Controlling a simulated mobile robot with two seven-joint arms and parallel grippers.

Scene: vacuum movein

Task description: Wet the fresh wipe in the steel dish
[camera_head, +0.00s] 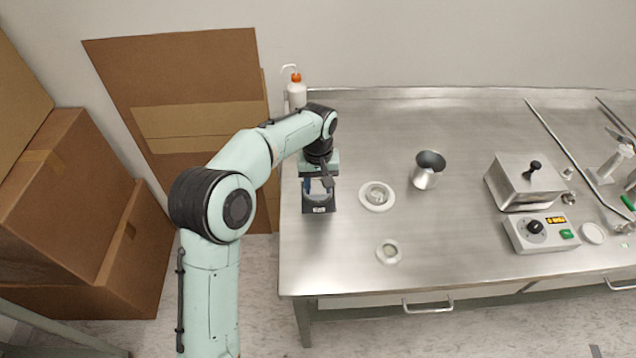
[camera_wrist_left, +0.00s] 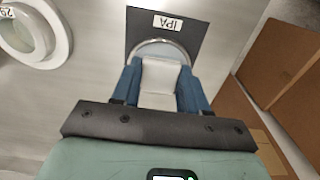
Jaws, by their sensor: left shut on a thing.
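My left gripper (camera_head: 318,186) is over the dark square plate (camera_head: 319,210) at the left end of the steel bench. In the left wrist view, its blue fingers (camera_wrist_left: 160,78) are shut on a white folded wipe (camera_wrist_left: 159,74). The steel dish shows as a curved shiny rim (camera_wrist_left: 163,42) just beyond the wipe, on the dark plate with an "IPA" label (camera_wrist_left: 167,22). The fingers and wipe hide most of the dish. I cannot tell whether the wipe touches liquid inside it. My right gripper is out of view.
A white ring-shaped dish (camera_head: 377,196) stands right of the plate, with a smaller one (camera_head: 389,251) nearer the front. A steel cup (camera_head: 427,170), a lidded metal box (camera_head: 525,183) and a control unit (camera_head: 540,233) stand farther right. A white bottle (camera_head: 296,93) stands behind my arm.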

